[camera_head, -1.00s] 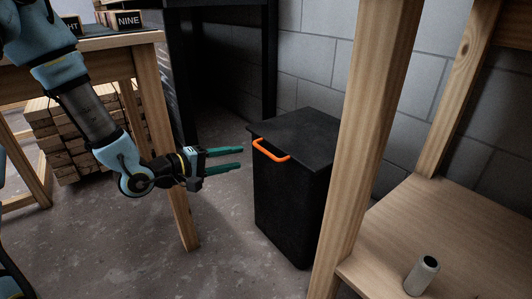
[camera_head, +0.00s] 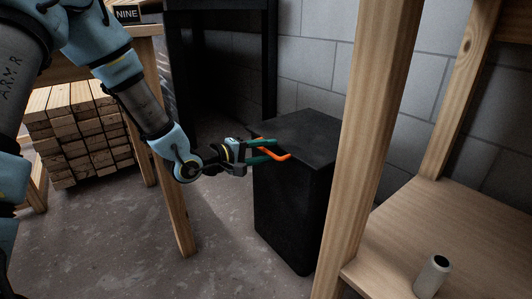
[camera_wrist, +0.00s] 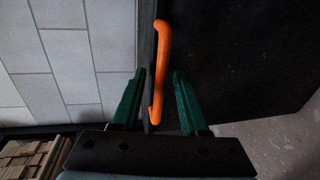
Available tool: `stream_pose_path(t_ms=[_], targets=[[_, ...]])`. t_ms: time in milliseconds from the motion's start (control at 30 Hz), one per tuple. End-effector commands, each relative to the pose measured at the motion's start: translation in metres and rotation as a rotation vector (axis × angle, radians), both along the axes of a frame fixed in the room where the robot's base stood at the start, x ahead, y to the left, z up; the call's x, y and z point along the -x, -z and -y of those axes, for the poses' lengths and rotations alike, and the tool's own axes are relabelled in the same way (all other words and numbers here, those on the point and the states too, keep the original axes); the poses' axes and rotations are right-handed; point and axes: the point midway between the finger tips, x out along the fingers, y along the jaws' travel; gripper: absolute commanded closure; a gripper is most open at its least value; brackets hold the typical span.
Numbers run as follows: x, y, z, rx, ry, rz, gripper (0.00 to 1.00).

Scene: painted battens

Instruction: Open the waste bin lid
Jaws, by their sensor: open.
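The black waste bin (camera_head: 292,205) stands on the floor by the block wall. Its flat lid (camera_head: 305,130) is closed. An orange handle (camera_head: 284,156) is fixed at the lid's front edge. My gripper (camera_head: 272,150) is at the handle, with its green fingers pointing to the bin. In the wrist view the gripper (camera_wrist: 155,100) is open, and the near end of the orange handle (camera_wrist: 160,70) lies between the two fingers, with a visible gap to the right finger.
A wooden post (camera_head: 365,140) stands close to the right of the bin, with a low wooden shelf (camera_head: 420,215) holding a grey cylinder (camera_head: 432,277). Stacked battens (camera_head: 80,135) lie under a wooden table at left. Concrete floor in front of the bin is clear.

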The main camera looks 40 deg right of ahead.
Motion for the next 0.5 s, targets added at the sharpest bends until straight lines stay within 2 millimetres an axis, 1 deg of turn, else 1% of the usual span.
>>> stream_pose_path(t_ms=[100, 400, 500], targets=[[0.0000, -0.0002, -0.0002, 0.000, 0.000, 0.000, 0.57], [0.0000, 0.0007, -0.0007, -0.002, 0.000, 0.000, 0.91], [-0.0001, 0.0014, -0.0010, -0.004, 0.000, -0.001, 1.00]])
